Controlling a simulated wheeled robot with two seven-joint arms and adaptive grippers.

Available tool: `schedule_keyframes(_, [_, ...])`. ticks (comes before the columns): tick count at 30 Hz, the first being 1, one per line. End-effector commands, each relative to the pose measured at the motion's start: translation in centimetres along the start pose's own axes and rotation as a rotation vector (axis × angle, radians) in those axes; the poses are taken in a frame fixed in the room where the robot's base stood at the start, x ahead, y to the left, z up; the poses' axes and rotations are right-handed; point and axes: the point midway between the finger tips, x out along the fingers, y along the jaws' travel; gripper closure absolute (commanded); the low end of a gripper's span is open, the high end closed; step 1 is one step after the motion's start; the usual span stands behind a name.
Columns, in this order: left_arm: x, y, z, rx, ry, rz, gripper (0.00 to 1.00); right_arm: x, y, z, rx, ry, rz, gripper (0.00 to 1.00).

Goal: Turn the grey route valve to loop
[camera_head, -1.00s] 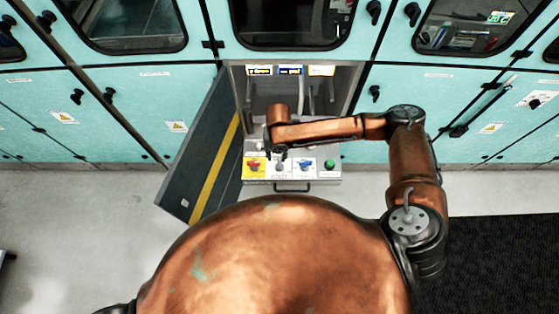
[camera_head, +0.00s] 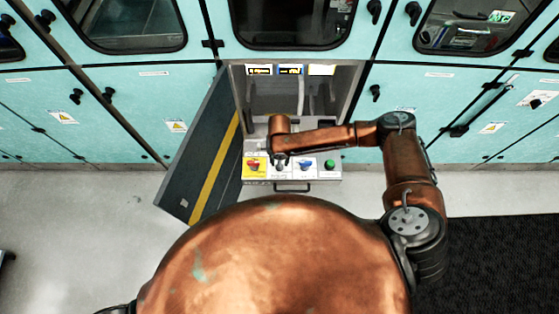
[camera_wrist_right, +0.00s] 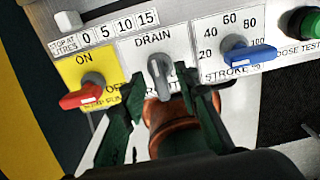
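The grey route valve (camera_wrist_right: 160,76) sits on a white label plate in the right wrist view, below the word DRAIN. Its lever stands roughly vertical, with a pale mark near its top. The lower label is mostly hidden by my gripper. My right gripper (camera_wrist_right: 164,88) is open, with one dark green finger on each side of the grey lever. I cannot tell whether either finger touches it. In the head view my right gripper (camera_head: 280,158) is over the control panel, covering part of the grey valve. My left gripper is not in view.
A red lever (camera_wrist_right: 82,96) on a yellow plate is left of the grey valve. A blue lever (camera_wrist_right: 248,56) is to its right, then a green button (camera_wrist_right: 305,22). The open cabinet door (camera_head: 203,150) stands left of the panel; a drawer handle (camera_head: 293,188) is below.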

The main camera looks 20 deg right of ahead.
Motion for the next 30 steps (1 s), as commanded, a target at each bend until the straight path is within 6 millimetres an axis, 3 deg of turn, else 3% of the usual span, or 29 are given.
schedule_keyframes(14, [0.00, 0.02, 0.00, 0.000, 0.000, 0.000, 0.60, -0.03, 0.02, -0.01, 0.000, 0.000, 0.000, 1.00])
schedule_keyframes(30, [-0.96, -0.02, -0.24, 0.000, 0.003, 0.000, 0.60, -0.25, 0.01, -0.01, 0.060, 0.001, 0.000, 1.00])
